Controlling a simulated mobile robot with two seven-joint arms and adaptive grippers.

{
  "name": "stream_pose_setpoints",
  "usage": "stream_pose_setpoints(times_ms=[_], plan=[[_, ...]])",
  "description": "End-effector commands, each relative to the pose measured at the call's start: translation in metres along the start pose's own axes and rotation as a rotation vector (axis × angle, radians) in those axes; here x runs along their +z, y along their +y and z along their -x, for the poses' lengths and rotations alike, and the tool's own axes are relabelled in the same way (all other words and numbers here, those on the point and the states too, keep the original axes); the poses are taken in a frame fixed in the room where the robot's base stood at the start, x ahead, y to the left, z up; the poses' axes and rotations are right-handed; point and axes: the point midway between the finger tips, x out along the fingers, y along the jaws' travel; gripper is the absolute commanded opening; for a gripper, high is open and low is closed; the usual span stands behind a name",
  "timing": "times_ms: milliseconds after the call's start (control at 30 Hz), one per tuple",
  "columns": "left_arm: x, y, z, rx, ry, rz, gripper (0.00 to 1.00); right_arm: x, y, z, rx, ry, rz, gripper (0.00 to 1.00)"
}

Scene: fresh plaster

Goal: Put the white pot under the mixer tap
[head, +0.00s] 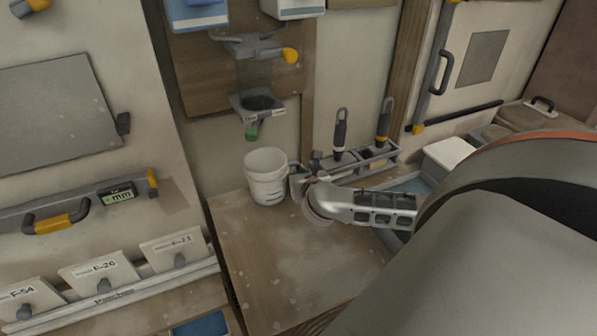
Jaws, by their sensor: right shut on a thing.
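The white pot (266,182) stands upright on, or just above, the wooden worktop, close to the back wall. My right gripper (297,183) is at the pot's right side, shut on its edge; the fingertips are partly hidden. On the wall above is a grey fixture with a yellow-ended lever (262,48), which looks like the mixer tap. Below it, a grey square holder with a round opening (257,102) carries a green spout (252,131). The spout is above the pot, slightly left of its middle. My left gripper is not in view.
A grey rack (372,157) with two upright-handled tools stands right of the gripper, along the wall. The wooden worktop (290,255) is clear in front of the pot. Labelled cards (100,272) and a level (70,210) are at left. My own arm covers the lower right.

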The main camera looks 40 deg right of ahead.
Motion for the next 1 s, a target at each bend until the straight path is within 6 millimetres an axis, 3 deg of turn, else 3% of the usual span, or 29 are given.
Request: stream_pose_setpoints(times_ms=[167,200,233,633,767,1000], plan=[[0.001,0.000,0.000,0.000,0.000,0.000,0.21,-0.001,0.000,-0.001,0.000,0.000,-0.001,0.00],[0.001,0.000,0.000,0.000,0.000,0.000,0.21,-0.002,0.000,-0.001,0.000,0.001,0.000,0.12],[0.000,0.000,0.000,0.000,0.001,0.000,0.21,-0.002,0.000,-0.001,0.000,0.000,0.000,0.17],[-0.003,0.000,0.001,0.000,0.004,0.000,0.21,0.001,0.000,0.003,0.000,0.000,0.000,0.17],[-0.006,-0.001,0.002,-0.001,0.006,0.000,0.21,0.001,0.000,0.019,0.002,0.001,0.000,0.17],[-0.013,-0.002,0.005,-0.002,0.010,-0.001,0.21,0.001,0.001,0.069,0.003,0.001,-0.001,0.17]])
